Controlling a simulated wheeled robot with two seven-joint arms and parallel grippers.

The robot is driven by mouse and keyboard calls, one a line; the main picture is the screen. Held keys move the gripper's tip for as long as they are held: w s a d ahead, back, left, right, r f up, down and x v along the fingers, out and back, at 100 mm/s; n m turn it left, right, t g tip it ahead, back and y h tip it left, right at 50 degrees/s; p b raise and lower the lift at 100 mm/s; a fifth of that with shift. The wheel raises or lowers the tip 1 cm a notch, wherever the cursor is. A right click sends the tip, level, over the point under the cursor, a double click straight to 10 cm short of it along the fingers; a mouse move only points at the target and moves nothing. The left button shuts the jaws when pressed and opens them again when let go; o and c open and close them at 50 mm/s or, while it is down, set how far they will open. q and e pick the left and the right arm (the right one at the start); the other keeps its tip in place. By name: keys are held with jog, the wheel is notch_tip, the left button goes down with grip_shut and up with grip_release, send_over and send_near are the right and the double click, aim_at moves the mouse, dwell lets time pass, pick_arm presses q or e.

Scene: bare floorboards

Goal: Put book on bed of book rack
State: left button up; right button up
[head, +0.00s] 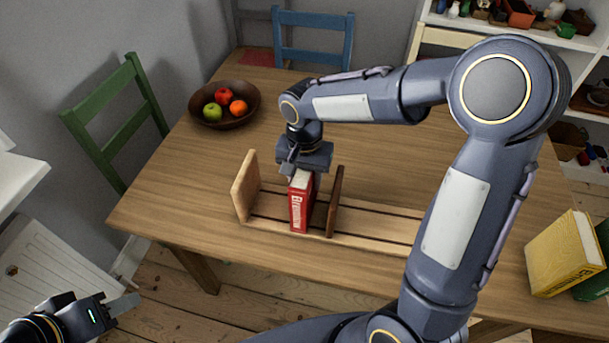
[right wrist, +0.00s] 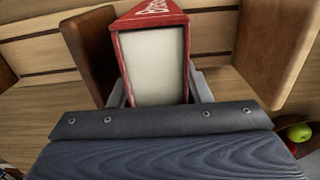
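The red book (head: 299,204) is upright between the pale left end panel (head: 246,187) and the dark brown panel (head: 334,202) of the wooden book rack (head: 378,240). Its lower edge is at the slatted bed; whether it rests there I cannot tell. My right gripper (head: 302,170) is above the book and shut on its upper end. In the right wrist view, the fingers (right wrist: 158,88) flank the book's pale page block (right wrist: 152,68), with a rack panel on each side. My left gripper (head: 122,304) is empty at lower left, off the table; its finger gap is unclear.
A bowl (head: 220,118) of fruit stands at the table's back left. A yellow book (head: 562,254) and a green book (head: 592,289) stand at the right. Green (head: 120,112) and blue (head: 315,40) chairs flank the table. The tabletop left of the rack is clear.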

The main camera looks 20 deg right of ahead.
jog(key=shift+o, duration=1.2)
notch_tip(320, 180, up, 12)
jog(key=shift+r+p, duration=0.2)
jog(key=shift+p, duration=0.3)
jog(key=s+d+f+n+t+y, duration=0.2)
jog(key=s, duration=0.8)
jog(key=s+d+f+n+t+y, duration=0.1)
jog(key=s+n+t, duration=0.2)
jog(key=s, duration=0.6)
jog(key=shift+s+d+f+t+y, duration=0.3)
jog(key=shift+s+d+f+y, duration=0.05)
jog(key=shift+f+y, duration=0.05)
